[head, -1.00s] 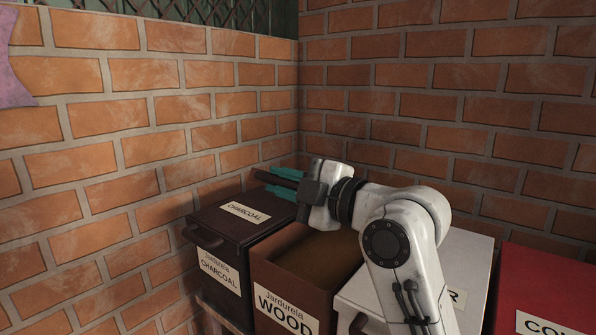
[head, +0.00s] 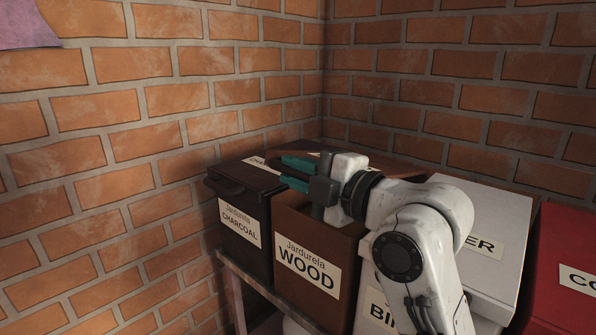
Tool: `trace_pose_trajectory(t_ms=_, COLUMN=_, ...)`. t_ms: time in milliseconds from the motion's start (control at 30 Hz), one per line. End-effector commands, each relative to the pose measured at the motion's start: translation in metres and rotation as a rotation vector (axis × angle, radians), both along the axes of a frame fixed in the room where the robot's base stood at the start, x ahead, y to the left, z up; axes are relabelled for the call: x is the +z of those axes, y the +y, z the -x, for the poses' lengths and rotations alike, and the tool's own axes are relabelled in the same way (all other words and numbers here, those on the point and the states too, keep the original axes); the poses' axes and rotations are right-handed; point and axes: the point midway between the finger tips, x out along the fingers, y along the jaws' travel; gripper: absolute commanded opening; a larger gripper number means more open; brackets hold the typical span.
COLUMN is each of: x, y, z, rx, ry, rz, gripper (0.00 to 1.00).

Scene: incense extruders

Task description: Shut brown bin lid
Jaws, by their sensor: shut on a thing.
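The brown bin, labelled WOOD (head: 306,266), stands in the row between the charcoal bin and the white bin. Its top is partly open, with the dark inside showing below my gripper. A strip of its brown lid (head: 335,149) shows tilted behind my gripper; the rest of the lid is hidden by the gripper and arm. My gripper (head: 290,172) is over the left front of the opening, its teal fingers pointing left. It is shut on the lid, though the exact contact is hard to see.
The dark charcoal bin (head: 240,220), its lid down, stands close on the left. The white bin (head: 478,235) stands close on the right under my arm, and a red bin (head: 560,265) is beyond it. Brick walls (head: 200,95) close off the left and back.

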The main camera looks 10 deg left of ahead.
Motion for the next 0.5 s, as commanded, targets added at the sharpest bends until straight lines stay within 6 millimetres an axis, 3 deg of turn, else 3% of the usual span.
trace_pose_trajectory(t_ms=67, x=0.0008, y=0.0006, z=0.0008, rx=0.002, ry=-0.001, rz=0.0, gripper=0.0)
trace_pose_trajectory(t_ms=100, x=0.0008, y=0.0006, z=0.0009, rx=0.002, ry=-0.001, rz=0.0, gripper=0.21)
trace_pose_trajectory(t_ms=300, x=0.0008, y=0.0005, z=0.0006, rx=0.001, ry=-0.001, rz=-0.001, gripper=0.4)
trace_pose_trajectory(t_ms=500, x=0.0006, y=0.0003, z=0.0004, rx=0.001, ry=-0.001, rz=-0.001, gripper=0.44)
